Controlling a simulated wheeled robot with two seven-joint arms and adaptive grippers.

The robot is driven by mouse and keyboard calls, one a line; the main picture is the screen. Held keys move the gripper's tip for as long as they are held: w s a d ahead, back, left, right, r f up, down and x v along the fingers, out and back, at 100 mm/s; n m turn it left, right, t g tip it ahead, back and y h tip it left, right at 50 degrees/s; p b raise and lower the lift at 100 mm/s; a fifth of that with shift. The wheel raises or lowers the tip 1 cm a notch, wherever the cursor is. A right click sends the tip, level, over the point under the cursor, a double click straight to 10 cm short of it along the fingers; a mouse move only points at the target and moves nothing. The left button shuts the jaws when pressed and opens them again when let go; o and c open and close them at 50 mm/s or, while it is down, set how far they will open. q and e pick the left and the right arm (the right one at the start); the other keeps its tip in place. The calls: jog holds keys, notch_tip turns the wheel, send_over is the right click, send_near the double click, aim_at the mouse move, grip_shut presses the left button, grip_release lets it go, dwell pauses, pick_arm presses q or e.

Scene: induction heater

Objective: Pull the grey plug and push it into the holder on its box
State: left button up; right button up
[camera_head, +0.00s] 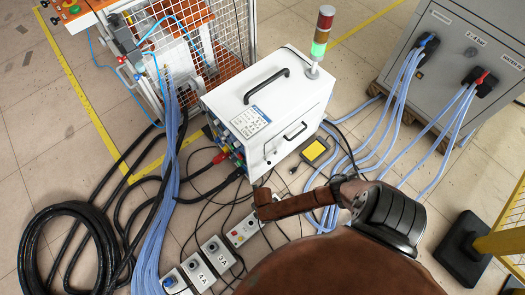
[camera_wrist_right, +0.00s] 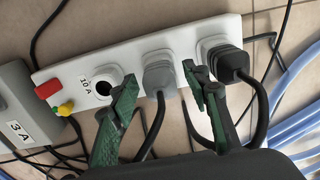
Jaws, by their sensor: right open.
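My right gripper (camera_wrist_right: 158,108) is open, with green fingers. The grey plug shows between and beyond the fingertips, and I see no grip on it. In the head view the white box (camera_head: 242,231) is partly visible beside my brown arm; the plug is not clear there. My left gripper is not in view.
A black plug (camera_wrist_right: 222,58) sits at the box's right end, close to my right finger. Red and yellow buttons mark the left end. A grey 3 A box (camera_wrist_right: 28,105) stands beside it. Dark cables and blue hoses (camera_head: 168,180) cover much floor. A white cabinet (camera_head: 262,88) stands behind.

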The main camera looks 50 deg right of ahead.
grip_shut()
dwell(0.5)
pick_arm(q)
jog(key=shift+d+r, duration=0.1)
pick_arm(e)
jog(key=shift+r, duration=0.1)
